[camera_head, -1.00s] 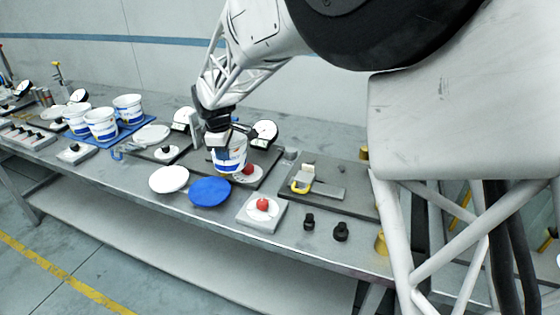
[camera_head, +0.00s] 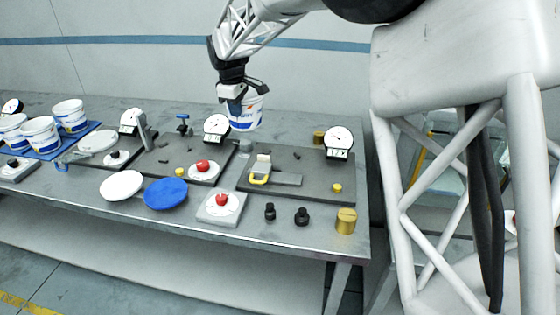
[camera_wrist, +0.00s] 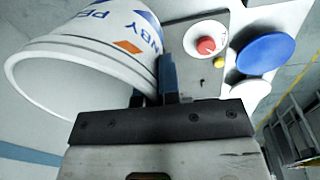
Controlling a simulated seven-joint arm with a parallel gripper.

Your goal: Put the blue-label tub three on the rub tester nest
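A white tub with blue lettering and an orange diamond (camera_head: 246,114) hangs in my gripper (camera_head: 238,100), above the bench and clear of it. In the wrist view the tub (camera_wrist: 105,45) fills the upper left, its rim toward the lower left. The gripper's dark fingers (camera_wrist: 169,80) are at the tub's side, near its rim, and shut on it. I cannot read a number on the tub. I cannot tell which fixture is the rub tester nest.
Similar tubs (camera_head: 40,134) stand on a blue tray (camera_head: 97,127) at left. Dial gauges (camera_head: 216,126) (camera_head: 339,140) rise behind the plates. White (camera_head: 121,185) and blue (camera_head: 166,193) discs, black knobs (camera_head: 301,216) and a brass cylinder (camera_head: 346,221) lie along the front.

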